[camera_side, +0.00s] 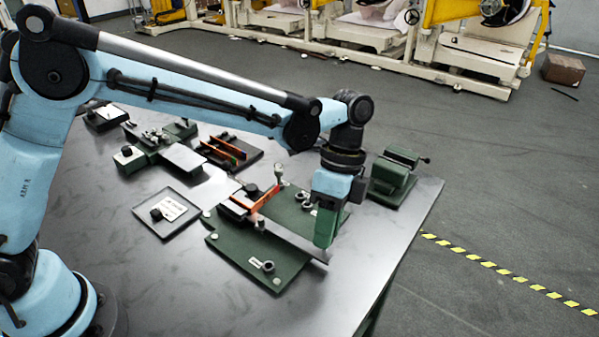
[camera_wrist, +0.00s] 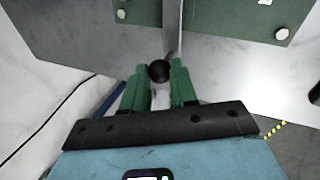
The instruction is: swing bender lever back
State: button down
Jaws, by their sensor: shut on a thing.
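The bender is a dark green plate (camera_side: 235,250) on the table, with an orange part (camera_side: 263,199) on top. A flat grey bar, which looks like its lever (camera_side: 295,243), runs across the plate toward the front right. It also shows edge-on in the wrist view (camera_wrist: 172,28). A round black knob (camera_wrist: 159,71) sits at the bar's near end. My gripper (camera_side: 323,244) is at that end, pointing down. In the wrist view its green fingers (camera_wrist: 157,80) stand on either side of the knob, shut on it. The side view hides the knob behind the fingers.
A green vise-like block (camera_side: 392,180) stands right of my gripper, near the table's edge. A dark tray with a label (camera_side: 167,212) lies left of the bender. A tray with orange-handled tools (camera_side: 228,150) and another green fixture (camera_side: 150,145) are behind. The front table area is clear.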

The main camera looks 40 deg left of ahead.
jog(key=shift+s+d+m, duration=0.1)
jog(key=shift+s+m, duration=0.2)
jog(key=shift+s, duration=0.35)
jog(key=c, duration=0.9)
grip_release()
jog(key=shift+w, duration=0.1)
jog(key=v, duration=1.2)
jog(key=shift+d+r, duration=0.1)
